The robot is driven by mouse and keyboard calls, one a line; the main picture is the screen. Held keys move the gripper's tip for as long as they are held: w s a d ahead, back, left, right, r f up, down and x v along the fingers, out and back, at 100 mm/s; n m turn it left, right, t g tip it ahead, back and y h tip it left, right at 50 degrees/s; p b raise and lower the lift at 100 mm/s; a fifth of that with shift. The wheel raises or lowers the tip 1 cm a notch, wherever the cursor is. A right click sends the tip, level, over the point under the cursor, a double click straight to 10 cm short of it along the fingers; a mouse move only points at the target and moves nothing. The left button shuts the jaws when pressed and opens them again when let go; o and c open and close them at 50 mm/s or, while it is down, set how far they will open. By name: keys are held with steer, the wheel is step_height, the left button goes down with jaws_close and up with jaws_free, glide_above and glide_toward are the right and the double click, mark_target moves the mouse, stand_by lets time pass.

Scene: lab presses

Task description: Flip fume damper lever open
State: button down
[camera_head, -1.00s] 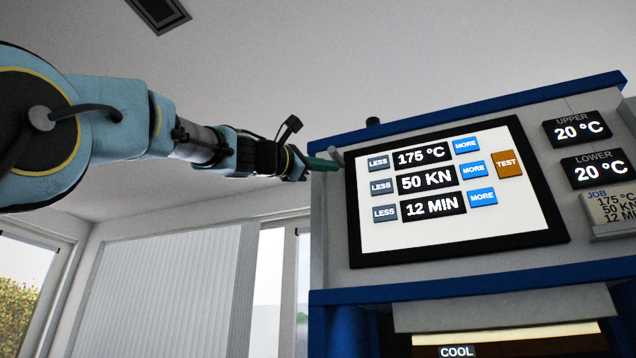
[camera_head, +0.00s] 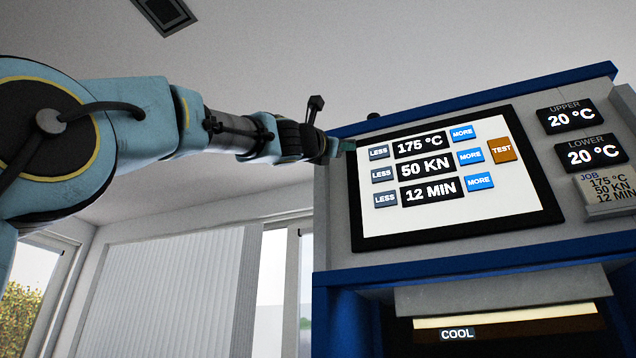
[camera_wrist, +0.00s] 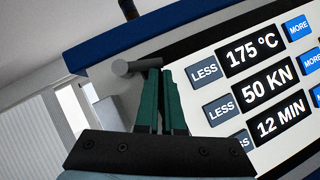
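A short grey lever (camera_wrist: 121,68) with a round end sticks out from the press's side near the upper left of the screen in the wrist view. My gripper (camera_wrist: 161,72) has two green fingers close together, looking shut. Its fingertips overlap the lever's right part in the wrist view; I cannot tell whether they touch it. In the head view my gripper (camera_head: 350,146) is at the screen's upper left edge and hides the lever there. No open or closed marking shows.
The press's screen (camera_head: 450,222) with LESS, MORE and TEST buttons lies just right of my gripper. A blue top edge (camera_head: 480,98) runs above it. Temperature displays (camera_head: 570,115) are farther right. Free room lies left of the press, before a white ribbed panel (camera_head: 165,290).

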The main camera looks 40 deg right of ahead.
steer(key=shift+s+d+r, duration=0.15)
steer(key=shift+s+d, duration=0.05)
steer(key=shift+s, duration=0.1)
stand_by(0.4)
